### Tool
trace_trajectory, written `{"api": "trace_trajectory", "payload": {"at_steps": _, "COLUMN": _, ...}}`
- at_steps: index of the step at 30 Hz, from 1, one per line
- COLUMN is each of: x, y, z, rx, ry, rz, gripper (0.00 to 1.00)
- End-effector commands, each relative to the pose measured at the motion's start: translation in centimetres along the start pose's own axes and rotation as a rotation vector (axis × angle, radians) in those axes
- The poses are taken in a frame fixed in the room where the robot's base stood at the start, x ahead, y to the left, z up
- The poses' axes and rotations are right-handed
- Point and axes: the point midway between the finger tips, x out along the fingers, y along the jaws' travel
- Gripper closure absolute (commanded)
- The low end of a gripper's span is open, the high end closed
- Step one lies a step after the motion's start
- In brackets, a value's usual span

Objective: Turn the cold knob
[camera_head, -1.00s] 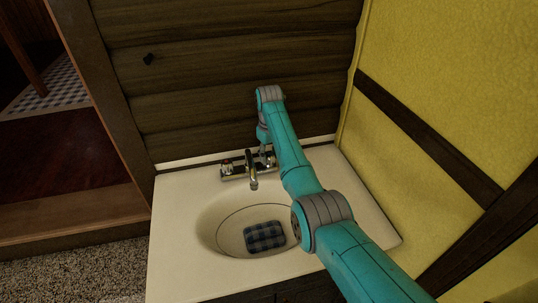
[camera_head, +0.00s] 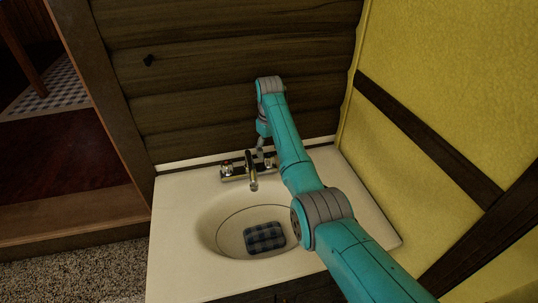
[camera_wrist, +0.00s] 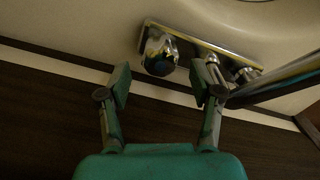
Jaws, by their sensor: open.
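The chrome faucet (camera_head: 236,171) stands at the back of the white sink. Its left knob (camera_head: 226,168) shows a red mark in the head view; the right knob is mostly hidden by my arm. In the wrist view, the cold knob (camera_wrist: 160,54), chrome with a dark bluish cap, sits on the faucet plate, ahead of the gap between my fingers. My gripper (camera_wrist: 160,84) is open and empty, its fingers pointing toward the faucet. The right finger overlaps chrome faucet parts in the picture; whether it touches them I cannot tell.
The sink basin (camera_head: 207,226) holds a dark checked cloth or sponge (camera_head: 265,236). A wood-plank wall (camera_head: 210,90) rises right behind the faucet, and a yellow wall (camera_head: 450,90) stands to the right. The counter left of the basin is clear.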

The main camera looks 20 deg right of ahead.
Motion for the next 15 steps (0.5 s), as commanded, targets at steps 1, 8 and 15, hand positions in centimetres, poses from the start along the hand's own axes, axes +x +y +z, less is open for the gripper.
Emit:
{"api": "trace_trajectory", "payload": {"at_steps": 1, "x": -1.3, "y": 0.1, "z": -0.1, "rx": 0.0, "ry": 0.005, "rz": 0.002, "gripper": 0.35}}
{"api": "trace_trajectory", "payload": {"at_steps": 8, "x": -5.7, "y": 0.0, "z": -0.1, "rx": 0.0, "ry": 0.004, "rz": 0.001, "gripper": 0.35}}
{"api": "trace_trajectory", "payload": {"at_steps": 15, "x": -8.4, "y": 0.0, "z": -0.1, "rx": 0.0, "ry": 0.002, "rz": 0.001, "gripper": 0.35}}
